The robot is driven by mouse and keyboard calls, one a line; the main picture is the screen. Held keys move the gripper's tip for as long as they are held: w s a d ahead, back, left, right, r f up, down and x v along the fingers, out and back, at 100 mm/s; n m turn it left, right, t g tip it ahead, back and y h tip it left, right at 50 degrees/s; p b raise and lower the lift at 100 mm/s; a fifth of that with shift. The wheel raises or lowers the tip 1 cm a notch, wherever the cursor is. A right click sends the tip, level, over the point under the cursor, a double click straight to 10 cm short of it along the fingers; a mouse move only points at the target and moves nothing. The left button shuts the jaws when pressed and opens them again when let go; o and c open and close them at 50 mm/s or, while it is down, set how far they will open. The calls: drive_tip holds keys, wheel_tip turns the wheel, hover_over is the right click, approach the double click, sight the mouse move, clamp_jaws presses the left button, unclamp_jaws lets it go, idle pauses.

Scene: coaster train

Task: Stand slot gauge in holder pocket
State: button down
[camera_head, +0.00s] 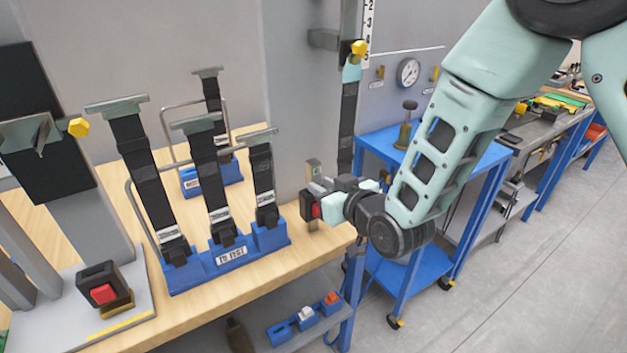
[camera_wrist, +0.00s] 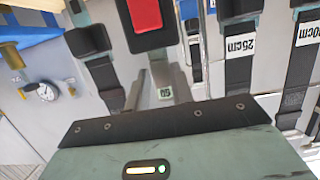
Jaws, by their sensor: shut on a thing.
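My gripper (camera_head: 335,202) is shut on a small dark piece with a red face, which I take to be the slot gauge (camera_head: 316,210). It is held above the right end of the wooden bench. The red face also shows between dark finger pads in the wrist view (camera_wrist: 146,14). A tan, metallic-looking part rises just above the jaws; I cannot tell if it belongs to the held piece. A blue holder with pockets (camera_head: 278,335) sits on the shelf below the bench, with white and red pieces in it. Whether this is the task's holder is unclear.
A blue rack (camera_head: 228,260) labelled TO TEST holds upright black straps with metal tops on the bench (camera_head: 205,312). Another blue rack (camera_head: 211,178) stands behind. A black block with a red button (camera_head: 102,292) is at left. A blue cart (camera_head: 480,165) stands at right.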

sight(312, 160)
drive_tip(key=shift+r+p, duration=1.4)
drive_tip(key=shift+r, duration=1.2)
drive_tip(key=s+d+b, duration=0.1)
drive_tip(key=s+d, duration=0.2)
drive_tip(key=s, duration=0.2)
drive_tip(key=shift+d+b, duration=0.2)
drive_tip(key=shift+b, duration=0.2)
